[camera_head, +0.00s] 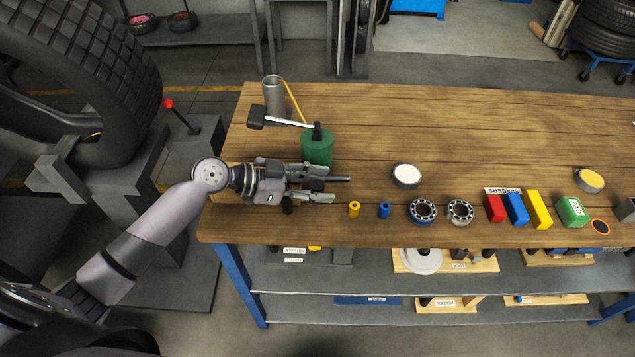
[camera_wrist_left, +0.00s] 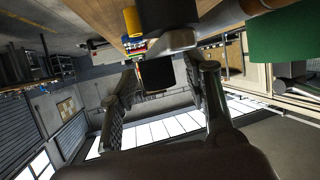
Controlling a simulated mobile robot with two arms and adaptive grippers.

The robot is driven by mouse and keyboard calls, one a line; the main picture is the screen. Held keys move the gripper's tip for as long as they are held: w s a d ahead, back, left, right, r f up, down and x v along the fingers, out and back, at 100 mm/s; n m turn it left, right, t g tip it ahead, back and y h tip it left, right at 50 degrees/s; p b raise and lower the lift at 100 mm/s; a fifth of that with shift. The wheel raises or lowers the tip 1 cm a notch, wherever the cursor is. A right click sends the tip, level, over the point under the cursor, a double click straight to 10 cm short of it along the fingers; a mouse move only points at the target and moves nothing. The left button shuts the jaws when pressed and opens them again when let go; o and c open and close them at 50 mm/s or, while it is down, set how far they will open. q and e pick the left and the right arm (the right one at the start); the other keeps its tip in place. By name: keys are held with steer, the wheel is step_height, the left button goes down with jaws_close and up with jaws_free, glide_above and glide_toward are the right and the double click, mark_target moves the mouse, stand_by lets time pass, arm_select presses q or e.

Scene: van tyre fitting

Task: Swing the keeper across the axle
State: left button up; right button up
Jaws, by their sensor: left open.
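A lever with a silver bar (camera_head: 290,122) and a black block end (camera_head: 257,116) lies above a green post (camera_head: 317,148) near the bench's left end. It looks like the keeper, but I cannot be sure. My left gripper (camera_head: 318,182) is low over the bench, just in front of the green post, pointing right. Its fingers are apart. A short dark rod (camera_head: 340,178) shows beyond the fingertips; I cannot tell if it is the axle. In the left wrist view a dark block (camera_wrist_left: 156,75) shows between the open fingers (camera_wrist_left: 165,95), and the green post (camera_wrist_left: 285,35) is at upper right.
A yellow cylinder (camera_head: 354,209) and a blue cylinder (camera_head: 384,210) stand right of the gripper. Bearings (camera_head: 423,211), coloured spacers (camera_head: 516,208) and a white-topped tin (camera_head: 406,176) stand farther right. A grey cup (camera_head: 273,98) is behind the lever. The bench's back middle is clear.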

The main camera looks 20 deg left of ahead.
arm_select(q)
jaws_close()
stand_by(0.5)
stand_by(0.3)
